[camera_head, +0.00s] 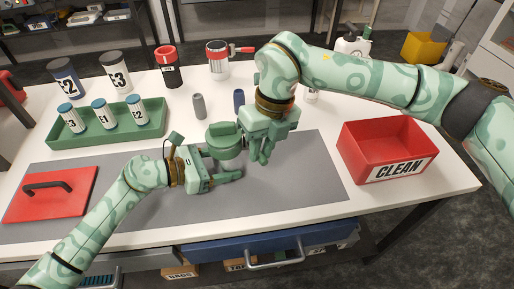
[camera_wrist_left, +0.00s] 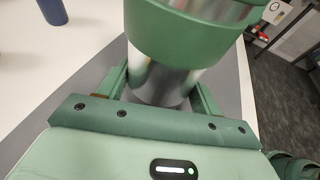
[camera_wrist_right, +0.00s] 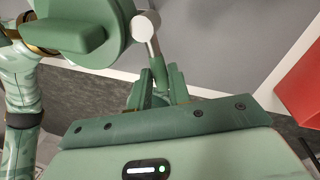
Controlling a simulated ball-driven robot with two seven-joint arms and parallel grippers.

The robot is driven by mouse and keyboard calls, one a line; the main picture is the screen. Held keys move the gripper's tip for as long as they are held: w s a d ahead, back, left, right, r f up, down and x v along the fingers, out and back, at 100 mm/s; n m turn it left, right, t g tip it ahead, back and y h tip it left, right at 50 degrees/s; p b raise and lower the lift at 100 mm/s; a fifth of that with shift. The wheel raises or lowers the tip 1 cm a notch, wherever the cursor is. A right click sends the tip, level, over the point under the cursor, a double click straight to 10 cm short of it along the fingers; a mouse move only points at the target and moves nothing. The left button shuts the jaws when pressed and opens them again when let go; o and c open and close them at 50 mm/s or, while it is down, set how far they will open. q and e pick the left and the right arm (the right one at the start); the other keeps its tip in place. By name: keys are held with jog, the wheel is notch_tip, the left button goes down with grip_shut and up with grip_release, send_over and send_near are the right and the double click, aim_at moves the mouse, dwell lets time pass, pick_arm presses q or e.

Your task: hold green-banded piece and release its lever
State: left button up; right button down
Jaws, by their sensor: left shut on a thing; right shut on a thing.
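The green-banded piece (camera_head: 224,139) stands upright on the grey mat, with a green top and a metal body. In the left wrist view its green band (camera_wrist_left: 190,38) and metal body (camera_wrist_left: 158,82) show between the fingers. My left gripper (camera_head: 221,166) is shut on the body, below the band. The lever (camera_wrist_right: 153,52) is a metal rod with a green end, coming from a round hub at the piece's side. My right gripper (camera_head: 262,154) is shut on the lever's green end, seen between the fingertips in the right wrist view (camera_wrist_right: 159,88). The lever is mostly hidden in the head view.
A red CLEAN bin (camera_head: 348,160) stands right of the grey mat (camera_head: 300,190). A red lid (camera_head: 75,203) lies left. A green tray (camera_head: 90,137) holds several canisters. A red-banded piece (camera_head: 217,68), a grey cylinder (camera_head: 199,106) and a blue cylinder (camera_head: 239,101) stand behind.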

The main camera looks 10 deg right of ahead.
jog(key=w+d+n, duration=0.1)
jog(key=n, duration=0.3)
jog(key=w+d+n+g+h, duration=0.1)
jog(key=w+n, duration=0.1)
jog(key=n, duration=0.2)
jog(key=w+d+n, duration=0.1)
jog(key=w+n, duration=0.1)
jog(key=n, duration=0.2)
jog(key=shift+d+n+h, duration=0.15)
jog(key=shift+n+h, duration=0.15)
jog(key=shift+h, duration=0.1)
dwell(0.3)
jog(key=c, duration=1.3)
grip_release()
jog(key=shift+r, duration=0.1)
notch_tip(320, 180, up, 12)
jog(key=w, duration=0.2)
jog(key=shift+w, duration=0.2)
